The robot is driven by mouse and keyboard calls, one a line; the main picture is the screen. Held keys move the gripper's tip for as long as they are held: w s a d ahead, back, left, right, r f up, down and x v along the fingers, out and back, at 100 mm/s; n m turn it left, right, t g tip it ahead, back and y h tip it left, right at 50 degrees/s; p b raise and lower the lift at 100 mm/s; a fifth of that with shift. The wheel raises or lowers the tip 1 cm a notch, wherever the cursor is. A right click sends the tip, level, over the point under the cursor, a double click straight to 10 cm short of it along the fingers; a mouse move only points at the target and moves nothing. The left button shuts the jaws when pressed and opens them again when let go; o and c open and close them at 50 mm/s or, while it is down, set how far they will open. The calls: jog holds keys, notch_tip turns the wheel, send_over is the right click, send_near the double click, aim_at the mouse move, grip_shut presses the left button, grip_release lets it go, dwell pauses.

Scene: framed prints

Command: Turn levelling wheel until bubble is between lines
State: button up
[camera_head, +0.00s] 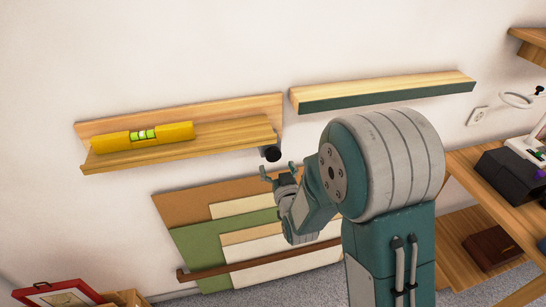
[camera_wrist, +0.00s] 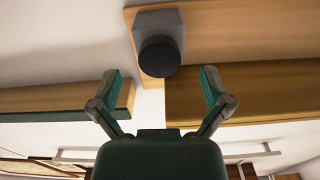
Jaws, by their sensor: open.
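A yellow spirit level (camera_head: 145,137) lies at the left on a wooden wall ledge (camera_head: 225,135). Its green vial (camera_head: 143,134) faces out; the bubble's place between the lines is too small to tell. The black levelling wheel (camera_head: 271,154) sits at the ledge's right end. In the wrist view the wheel (camera_wrist: 159,57) is ahead of my gripper, on a grey mount (camera_wrist: 158,22). My gripper (camera_head: 278,172) is open and empty, just below the wheel in the head view. In the wrist view the fingers of my gripper (camera_wrist: 160,85) are spread either side of the wheel's line, apart from it.
A second shelf (camera_head: 385,92) with a dark green front edge is on the wall to the right. Boards (camera_head: 230,230) lean on the wall below, behind a brown rail (camera_head: 255,262). A wooden desk (camera_head: 475,185) stands at the right, a red frame (camera_head: 55,293) at lower left.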

aim_at(274, 159)
jog(key=shift+x, duration=2.05)
jog(key=c, duration=1.2)
